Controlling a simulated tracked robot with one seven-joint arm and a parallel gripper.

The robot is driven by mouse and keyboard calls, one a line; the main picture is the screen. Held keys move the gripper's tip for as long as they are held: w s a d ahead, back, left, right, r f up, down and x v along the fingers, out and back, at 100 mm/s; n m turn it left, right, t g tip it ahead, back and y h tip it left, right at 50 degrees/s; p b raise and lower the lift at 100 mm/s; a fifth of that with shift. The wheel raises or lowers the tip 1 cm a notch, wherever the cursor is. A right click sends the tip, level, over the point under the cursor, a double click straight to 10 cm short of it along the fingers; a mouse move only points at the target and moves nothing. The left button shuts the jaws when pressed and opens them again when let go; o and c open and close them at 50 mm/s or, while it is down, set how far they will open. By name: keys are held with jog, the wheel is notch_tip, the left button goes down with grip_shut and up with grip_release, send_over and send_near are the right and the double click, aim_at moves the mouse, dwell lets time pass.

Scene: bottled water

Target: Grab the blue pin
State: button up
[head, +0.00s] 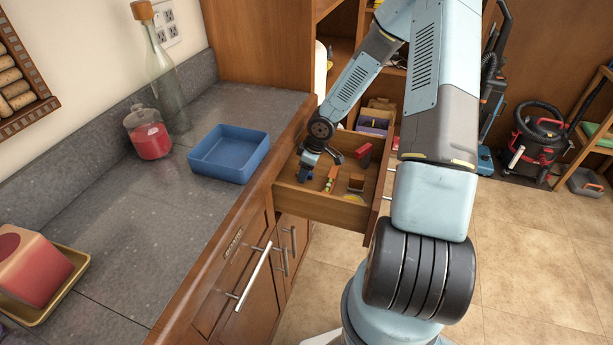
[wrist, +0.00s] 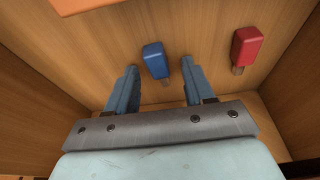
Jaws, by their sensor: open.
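The blue pin (wrist: 154,60) lies in the open wooden drawer (head: 327,207). It has a blue block-like head and a short metal end. In the wrist view it is between the two fingertips of my gripper (wrist: 160,68), with a gap on each side, nearer the left finger. The fingers are open and hold nothing. In the head view my gripper (head: 313,163) reaches down into the left part of the drawer. A small dark blue patch shows under it there, too small to tell pin from finger.
A red pin (wrist: 247,46) lies to the right of the blue one. A brown block (head: 356,182) and a red and green item (head: 330,178) are also in the drawer. The drawer walls stand close around my gripper. A blue tray (head: 230,153) sits on the counter.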

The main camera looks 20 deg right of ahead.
grip_shut()
dwell(0.5)
